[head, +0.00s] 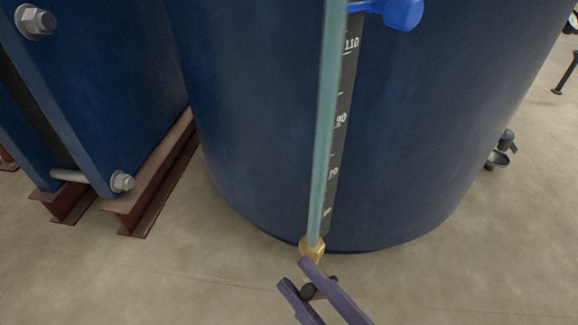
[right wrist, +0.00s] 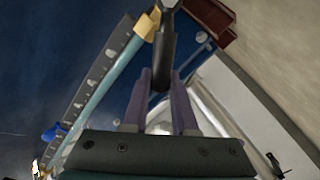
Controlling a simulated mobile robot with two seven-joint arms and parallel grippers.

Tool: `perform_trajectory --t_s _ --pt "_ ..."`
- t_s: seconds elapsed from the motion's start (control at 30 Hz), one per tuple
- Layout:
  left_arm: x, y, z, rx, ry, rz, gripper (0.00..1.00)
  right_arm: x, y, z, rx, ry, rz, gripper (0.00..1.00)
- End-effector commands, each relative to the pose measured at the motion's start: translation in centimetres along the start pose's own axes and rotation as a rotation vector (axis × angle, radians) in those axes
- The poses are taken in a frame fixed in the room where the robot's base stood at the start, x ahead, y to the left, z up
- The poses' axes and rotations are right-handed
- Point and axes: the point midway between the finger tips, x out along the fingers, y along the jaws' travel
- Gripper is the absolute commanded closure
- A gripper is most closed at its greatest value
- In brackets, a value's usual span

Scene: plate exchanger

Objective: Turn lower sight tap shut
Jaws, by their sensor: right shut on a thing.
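The lower sight tap is a brass fitting (head: 312,246) at the foot of the greenish sight tube (head: 328,130); it also shows in the right wrist view (right wrist: 146,26). Its dark lever (right wrist: 163,48) sticks out from the brass, and in the head view its dark rounded end (head: 308,291) shows between the purple fingers. My right gripper (head: 295,272) is shut on this lever, with one finger on each side; the right wrist view shows its fingers (right wrist: 160,82) along the lever. Part of the lever is hidden by the fingers. My left gripper is not in view.
A large blue tank (head: 260,120) stands close behind the tube. A black scale strip (head: 338,130) runs beside the tube, with a blue handle (head: 402,13) at the top. Bolted blue plates (head: 85,80) on red-brown beams (head: 155,170) stand left. The floor (head: 480,270) in front is clear.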

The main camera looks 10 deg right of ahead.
Motion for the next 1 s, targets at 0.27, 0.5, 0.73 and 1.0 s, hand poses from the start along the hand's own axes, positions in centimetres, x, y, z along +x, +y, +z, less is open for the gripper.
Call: perform_trajectory --t_s 0.27,0.5,0.73,1.0 --pt "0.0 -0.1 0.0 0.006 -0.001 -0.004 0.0 0.0 -0.1 0.1 0.002 -0.003 -0.002 0.59" --pt "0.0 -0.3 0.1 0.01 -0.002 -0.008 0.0 0.0 0.0 0.0 0.002 -0.001 -0.001 0.44" --pt "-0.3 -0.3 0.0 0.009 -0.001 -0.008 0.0 -0.5 0.1 -0.1 0.003 -0.002 -0.001 0.44" --pt "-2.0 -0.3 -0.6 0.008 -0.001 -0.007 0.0 -5.5 0.1 -0.2 0.003 -0.006 -0.004 0.44"
